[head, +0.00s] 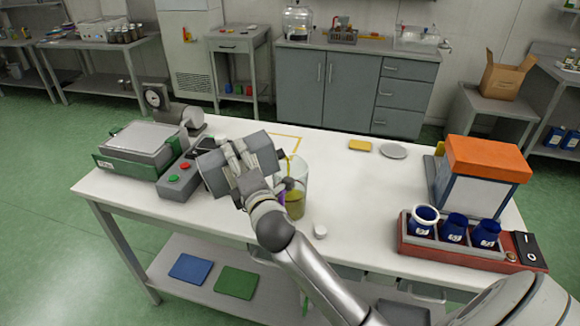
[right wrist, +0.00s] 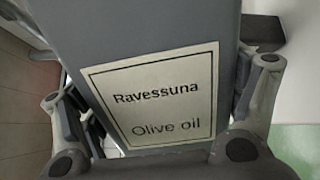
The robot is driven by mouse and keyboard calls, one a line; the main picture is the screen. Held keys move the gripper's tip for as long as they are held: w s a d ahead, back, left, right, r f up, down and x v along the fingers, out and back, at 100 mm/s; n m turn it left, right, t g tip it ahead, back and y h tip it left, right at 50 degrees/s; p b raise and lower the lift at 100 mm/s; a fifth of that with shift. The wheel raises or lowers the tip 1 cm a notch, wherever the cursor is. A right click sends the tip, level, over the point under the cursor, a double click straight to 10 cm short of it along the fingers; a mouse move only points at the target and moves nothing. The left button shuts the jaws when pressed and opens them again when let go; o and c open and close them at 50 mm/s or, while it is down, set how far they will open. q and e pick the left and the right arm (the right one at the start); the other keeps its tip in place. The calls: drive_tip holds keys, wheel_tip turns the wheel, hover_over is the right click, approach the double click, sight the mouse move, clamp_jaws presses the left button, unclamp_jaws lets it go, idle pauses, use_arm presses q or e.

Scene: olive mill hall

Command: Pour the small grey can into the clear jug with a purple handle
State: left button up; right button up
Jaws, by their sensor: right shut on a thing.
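The small grey can (head: 263,151) is in my right gripper (head: 237,160), which is shut around its body. The can lies tipped well over, its right end above the jug. In the right wrist view the can (right wrist: 185,35) fills the picture, with a label reading "Ravessuna Olive oil" between the fingers. The clear jug (head: 301,176) stands on the white table just right of the gripper, partly hidden by my wrist. A thin yellow-green stream runs from the can's end into it. Olive-green liquid fills its lower part. A bit of its purple handle (head: 282,197) shows. My left gripper is out of view.
A small white cap (head: 320,231) lies near the jug. A green-framed scale (head: 135,150) and a button box (head: 182,178) stand left. A red rack (head: 470,252) with blue jars and an orange-topped machine (head: 487,158) stand right.

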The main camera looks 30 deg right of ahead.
drive_tip(key=shift+d+r, duration=0.15)
idle(0.6)
drive_tip(key=shift+d+r+m+p, duration=0.15)
drive_tip(key=shift+r+m+p, duration=0.5)
drive_tip(key=shift+m+p, duration=0.2)
idle(2.5)
